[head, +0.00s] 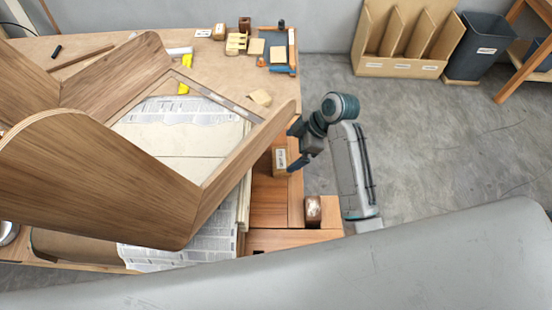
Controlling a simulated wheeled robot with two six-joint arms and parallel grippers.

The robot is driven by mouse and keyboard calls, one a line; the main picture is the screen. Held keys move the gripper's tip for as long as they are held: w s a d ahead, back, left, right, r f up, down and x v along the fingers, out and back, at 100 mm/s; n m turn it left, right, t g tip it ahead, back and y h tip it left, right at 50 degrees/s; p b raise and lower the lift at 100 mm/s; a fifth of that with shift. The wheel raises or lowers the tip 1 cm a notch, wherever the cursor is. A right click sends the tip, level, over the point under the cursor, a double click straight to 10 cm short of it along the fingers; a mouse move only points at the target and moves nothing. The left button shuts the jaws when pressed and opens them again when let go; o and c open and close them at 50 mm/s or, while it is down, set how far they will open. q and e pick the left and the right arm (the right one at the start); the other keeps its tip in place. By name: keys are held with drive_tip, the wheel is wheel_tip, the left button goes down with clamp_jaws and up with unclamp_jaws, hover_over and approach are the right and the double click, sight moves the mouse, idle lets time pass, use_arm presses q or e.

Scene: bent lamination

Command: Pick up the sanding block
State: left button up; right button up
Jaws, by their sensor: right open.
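No thing in the head view can be read for certain as the sanding block. A tan block with a white label (280,159) stands at the right end of the bench, beside my right gripper. A dark brown block with a pale label (313,211) lies on the wooden top nearer to me. The labels are too small to read. My right gripper (293,146) is open, its fingers pointing left close to the tan block. I cannot tell whether they touch it. My left gripper is not in view.
A large bent wood lamination (95,175) covers much of the bench and hides what lies behind it. A tool tray (293,48) and small blocks stand at the back. A divided wooden rack (400,68) and dark bin (478,48) stand on the open floor.

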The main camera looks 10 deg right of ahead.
sight(281, 159)
drive_tip(key=shift+x, duration=0.75)
drive_tip(key=p+x, duration=0.3)
drive_tip(key=x, duration=0.2)
drive_tip(key=shift+s+a+r, duration=0.1)
drive_tip(key=shift+s, duration=0.05)
drive_tip(key=shift+a+f, duration=0.1)
drive_tip(key=shift+f, duration=0.25)
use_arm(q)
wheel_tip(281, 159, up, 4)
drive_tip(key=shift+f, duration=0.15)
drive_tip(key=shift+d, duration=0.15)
use_arm(e)
drive_tip(key=shift+c, duration=0.2)
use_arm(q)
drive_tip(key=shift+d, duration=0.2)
use_arm(e)
drive_tip(key=c, duration=0.8)
